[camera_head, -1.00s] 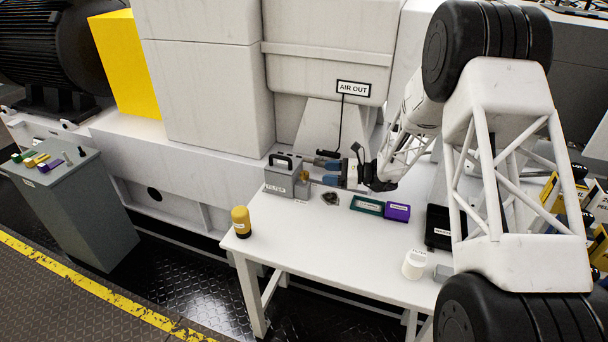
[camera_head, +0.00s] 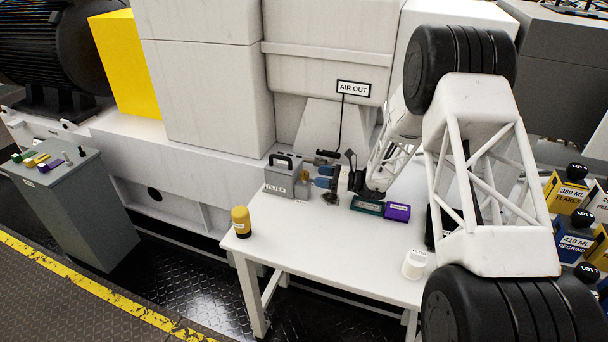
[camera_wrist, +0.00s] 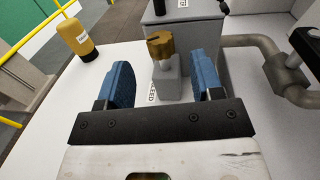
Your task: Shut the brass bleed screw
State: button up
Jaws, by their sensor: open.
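The brass bleed screw (camera_wrist: 160,45) stands on a small grey block in the wrist view, in front of the grey filter box (camera_wrist: 186,22). The screw lies between and just beyond the two blue fingers of my gripper (camera_wrist: 162,84). The fingers are spread wide, with a clear gap on each side of the screw. In the head view my gripper (camera_head: 323,176) is just right of the filter box (camera_head: 282,176), low over the white table.
A grey pipe (camera_wrist: 250,42) runs at the right in the wrist view. A yellow-topped bottle (camera_head: 241,221) stands at the table's left corner. Green (camera_head: 367,205) and purple (camera_head: 398,212) boxes and a white cup (camera_head: 414,264) are on the table (camera_head: 330,260). The front of the table is clear.

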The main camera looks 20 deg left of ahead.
aim_at(304, 173)
jog(key=shift+s+a, duration=0.2)
jog(key=shift+a, duration=1.45)
jog(key=shift+s+a, duration=0.2)
jog(key=shift+a, duration=1.45)
jog(key=c, duration=0.9)
jog(key=shift+t, duration=0.3)
jog(key=shift+a+m+t, duration=0.1)
jog(key=shift+m+t, duration=2.2)
jog(key=shift+t, duration=1)
jog(key=o, duration=0.9)
